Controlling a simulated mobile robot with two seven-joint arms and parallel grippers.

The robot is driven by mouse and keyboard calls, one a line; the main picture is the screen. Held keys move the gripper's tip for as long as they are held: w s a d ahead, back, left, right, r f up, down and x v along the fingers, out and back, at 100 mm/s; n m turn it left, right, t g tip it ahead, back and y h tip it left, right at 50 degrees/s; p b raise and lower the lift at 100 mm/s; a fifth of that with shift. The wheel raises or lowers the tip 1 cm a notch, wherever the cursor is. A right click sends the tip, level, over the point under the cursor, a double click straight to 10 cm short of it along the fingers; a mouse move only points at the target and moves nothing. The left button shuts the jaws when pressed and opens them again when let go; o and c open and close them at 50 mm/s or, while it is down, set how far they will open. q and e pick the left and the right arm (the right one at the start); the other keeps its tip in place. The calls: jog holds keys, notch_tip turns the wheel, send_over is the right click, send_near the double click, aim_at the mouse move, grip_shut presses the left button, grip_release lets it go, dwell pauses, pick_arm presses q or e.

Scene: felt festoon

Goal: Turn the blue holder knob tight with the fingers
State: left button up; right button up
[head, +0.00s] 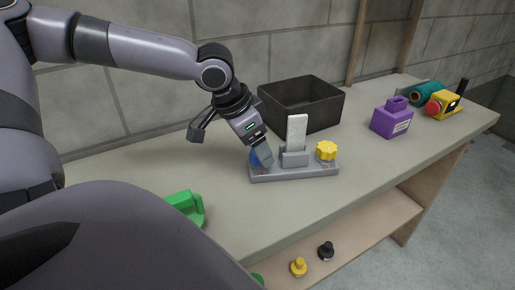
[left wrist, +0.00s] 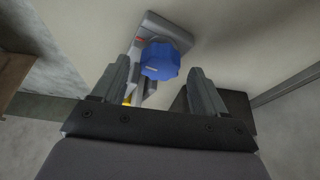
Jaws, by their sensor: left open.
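The blue knob (left wrist: 160,61) sits on the left end of the grey holder (head: 295,172). In the head view the blue knob (head: 256,158) is mostly hidden behind my left gripper (head: 264,157). In the left wrist view my left gripper (left wrist: 162,80) is open, with one finger on each side of the knob's near part. I cannot tell whether the fingers touch it. A pale upright block (head: 297,132) stands in the holder's middle. A yellow knob (head: 326,150) is on its right end. My right gripper is not in view.
A black open bin (head: 302,90) stands behind the holder. A purple block-like object (head: 391,120) and a yellow device with a red button (head: 440,104) are to the right. A green object (head: 186,205) lies front left. The bench (head: 330,200) is clear in front of the holder.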

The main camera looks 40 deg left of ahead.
pick_arm(q)
jog(key=shift+w+f, duration=0.2)
jog(key=shift+f, duration=0.2)
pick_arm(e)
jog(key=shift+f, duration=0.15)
pick_arm(q)
jog(key=c, duration=1.1)
jog(key=shift+r+m+p, duration=0.2)
jog(key=shift+m+p, duration=0.1)
jog(key=shift+p, duration=0.35)
jog(key=shift+f+m+p, duration=0.1)
jog(key=shift+m+p, duration=0.2)
jog(key=shift+p, duration=0.2)
jog(key=shift+f+h, duration=0.1)
jog(key=shift+h, duration=0.2)
jog(key=o, duration=1.1)
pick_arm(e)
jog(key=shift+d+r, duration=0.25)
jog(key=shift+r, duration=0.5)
